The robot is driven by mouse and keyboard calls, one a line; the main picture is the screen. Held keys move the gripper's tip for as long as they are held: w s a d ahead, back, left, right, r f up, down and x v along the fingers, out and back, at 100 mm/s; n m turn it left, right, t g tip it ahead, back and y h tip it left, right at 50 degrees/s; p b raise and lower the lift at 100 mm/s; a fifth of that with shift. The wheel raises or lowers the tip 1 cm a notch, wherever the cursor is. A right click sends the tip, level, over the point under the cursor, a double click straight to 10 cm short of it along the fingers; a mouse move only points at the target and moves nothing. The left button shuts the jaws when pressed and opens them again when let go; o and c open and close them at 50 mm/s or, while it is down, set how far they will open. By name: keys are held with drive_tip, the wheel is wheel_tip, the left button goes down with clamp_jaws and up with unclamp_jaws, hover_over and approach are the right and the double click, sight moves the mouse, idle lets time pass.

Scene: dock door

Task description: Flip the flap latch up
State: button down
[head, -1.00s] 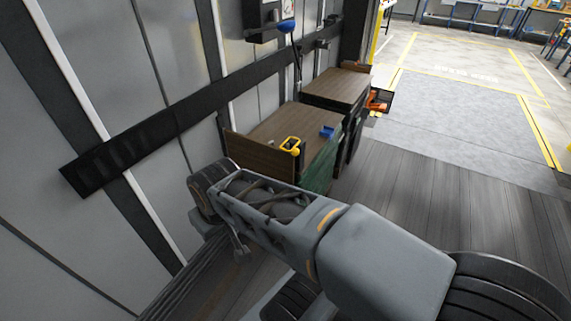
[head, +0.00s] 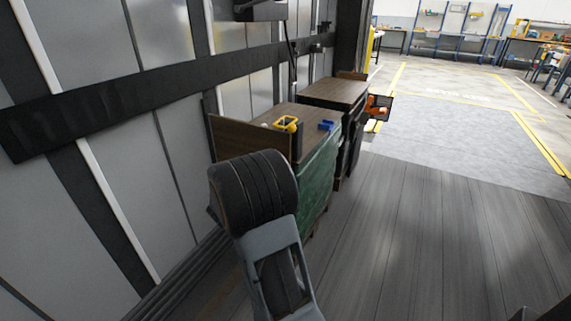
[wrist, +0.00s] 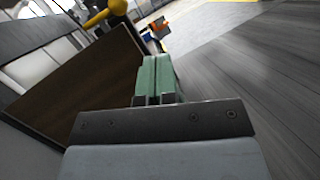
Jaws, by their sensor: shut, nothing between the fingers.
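I cannot make out a flap latch for certain in either view. My gripper (wrist: 157,80) shows in the wrist view with its two greenish fingers side by side, shut and empty. It points at the area just right of a brown wooden panel (wrist: 75,90). In the head view, my arm's thick dark joint hides the gripper. That joint stands in front of the near wood-topped crate, whose upright end panel (head: 238,137) shows to the left. A dark box (head: 262,10) is on the wall at the top edge, cut off by the frame.
A yellow object (head: 286,124) and a blue object (head: 326,125) lie on the near crate. Green sheeting (head: 322,178) covers its side. A second crate (head: 335,92) stands behind, with an orange item (head: 378,106) beside it. The floor (head: 430,230) at right is clear.

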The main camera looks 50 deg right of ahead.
drive_tip(key=w+f+n+t, duration=0.1)
drive_tip(key=w+f+n+t+h+b, duration=0.2)
drive_tip(key=shift+w+d+f+n+t, duration=0.3)
drive_tip(key=shift+w+d+f+n, duration=0.05)
drive_tip(key=shift+n, duration=0.05)
drive_tip(key=shift+d, duration=0.1)
drive_tip(key=x, duration=0.3)
drive_tip(key=r+b+x, duration=0.1)
drive_tip(key=x, duration=0.3)
drive_tip(key=b+x, duration=0.1)
drive_tip(key=x, duration=0.3)
drive_tip(key=shift+s+a+r, duration=0.1)
drive_tip(key=shift+a+r, duration=0.1)
drive_tip(key=shift+a, duration=0.05)
drive_tip(key=shift+d+r, duration=0.2)
drive_tip(key=shift+r, duration=0.3)
drive_tip(key=shift+d+r, duration=0.2)
drive_tip(key=shift+r, duration=0.3)
